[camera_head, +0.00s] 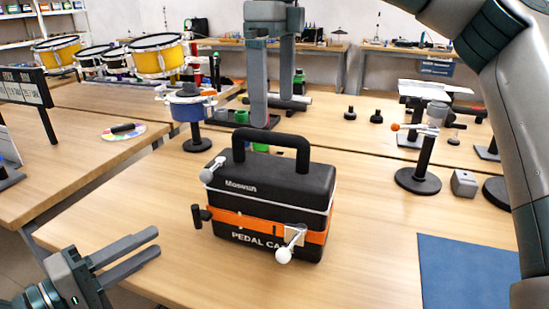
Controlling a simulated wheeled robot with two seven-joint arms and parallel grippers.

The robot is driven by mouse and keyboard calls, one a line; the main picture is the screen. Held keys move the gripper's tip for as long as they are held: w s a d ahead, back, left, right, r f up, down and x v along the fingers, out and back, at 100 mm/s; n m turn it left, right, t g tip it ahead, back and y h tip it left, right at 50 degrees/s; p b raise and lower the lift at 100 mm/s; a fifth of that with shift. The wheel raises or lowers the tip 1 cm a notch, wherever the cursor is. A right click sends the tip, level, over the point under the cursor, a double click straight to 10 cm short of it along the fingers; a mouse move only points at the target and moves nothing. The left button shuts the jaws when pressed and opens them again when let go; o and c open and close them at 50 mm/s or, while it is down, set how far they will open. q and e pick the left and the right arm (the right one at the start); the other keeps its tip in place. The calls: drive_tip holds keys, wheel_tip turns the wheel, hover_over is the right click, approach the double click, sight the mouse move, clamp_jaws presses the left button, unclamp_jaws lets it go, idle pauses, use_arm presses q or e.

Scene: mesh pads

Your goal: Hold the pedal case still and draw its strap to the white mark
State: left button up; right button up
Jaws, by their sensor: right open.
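The black pedal case (265,188) stands upright on the wooden table, its handle (258,137) raised. An orange strap (240,220) runs around its lower body. A white ball-ended lever (284,254) sits at the front near a small pale patch (294,232); I cannot tell whether that patch is the white mark. Another pale knob (207,175) and a black knob (201,214) stick out at its left. My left gripper (159,243) is open and empty, left of the case and apart from it. My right gripper (273,110) points down, open and empty, above and behind the case.
A blue mat (465,272) lies at the right front. Behind it stand a post on a round base (418,180) and a small grey block (464,183). A blue drum on a stand (194,110) is behind the case at left. Table left of the case is clear.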

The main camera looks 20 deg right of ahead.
sight(275, 166)
wheel_tip(275, 166, down, 16)
drive_tip(key=shift+r, duration=0.25)
idle(0.3)
drive_tip(key=c, duration=2)
drive_tip(key=shift+c, duration=0.2)
drive_tip(key=shift+f, duration=0.1)
